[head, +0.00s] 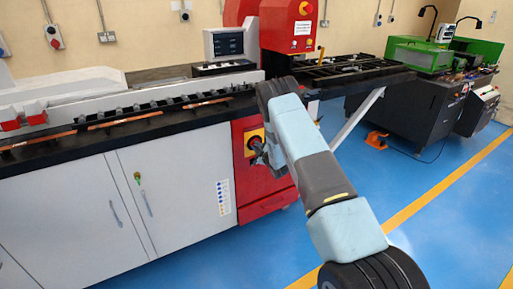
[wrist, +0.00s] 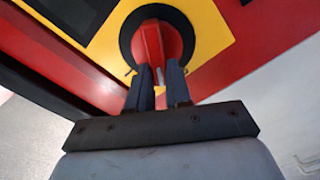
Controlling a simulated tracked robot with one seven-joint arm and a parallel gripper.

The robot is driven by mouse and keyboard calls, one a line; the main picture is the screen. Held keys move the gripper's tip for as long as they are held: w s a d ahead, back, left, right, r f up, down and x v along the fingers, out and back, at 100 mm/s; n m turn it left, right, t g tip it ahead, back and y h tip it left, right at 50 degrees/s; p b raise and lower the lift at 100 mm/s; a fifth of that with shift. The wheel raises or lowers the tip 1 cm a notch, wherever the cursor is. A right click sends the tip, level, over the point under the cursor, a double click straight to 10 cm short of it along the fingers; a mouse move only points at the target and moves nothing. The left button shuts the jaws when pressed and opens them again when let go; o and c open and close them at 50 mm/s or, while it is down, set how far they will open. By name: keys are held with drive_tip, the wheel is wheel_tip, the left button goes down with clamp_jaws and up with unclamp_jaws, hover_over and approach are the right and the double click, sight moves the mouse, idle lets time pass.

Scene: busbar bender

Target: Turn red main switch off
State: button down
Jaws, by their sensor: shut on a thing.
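The red main switch (wrist: 152,40) is a round red rotary knob with a raised grip bar, set in a black ring on a yellow plate (wrist: 103,45). In the wrist view the bar stands roughly upright, tilted slightly. My gripper (wrist: 160,72) is shut on the bar, with one dark finger at each side of its lower part. In the head view the yellow plate (head: 247,136) is on the red front panel (head: 252,193) of the machine, and my gripper (head: 261,150) is against it. The arm and gripper hide part of the switch there.
White cabinet doors (head: 175,185) are left of the red panel. A red control box with a mushroom button (head: 304,8) and a screen (head: 228,43) stand above. A green machine (head: 420,54) is at the back right.

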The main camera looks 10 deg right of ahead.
drive_tip(key=n, duration=0.2)
drive_tip(key=f+n, duration=0.1)
drive_tip(key=n, duration=0.1)
drive_tip(key=a+n, duration=0.1)
drive_tip(key=n, duration=0.1)
drive_tip(key=shift+s+f, duration=0.2)
drive_tip(key=shift+f, duration=0.1)
drive_tip(key=shift+n, duration=0.4)
drive_tip(key=c, duration=1.1)
unclamp_jaws()
drive_tip(key=shift+d, duration=0.15)
drive_tip(key=shift+o, duration=0.3)
drive_tip(key=shift+w+r, duration=0.1)
drive_tip(key=v, duration=1.3)
drive_tip(key=shift+s, duration=0.35)
drive_tip(key=shift+d, duration=0.15)
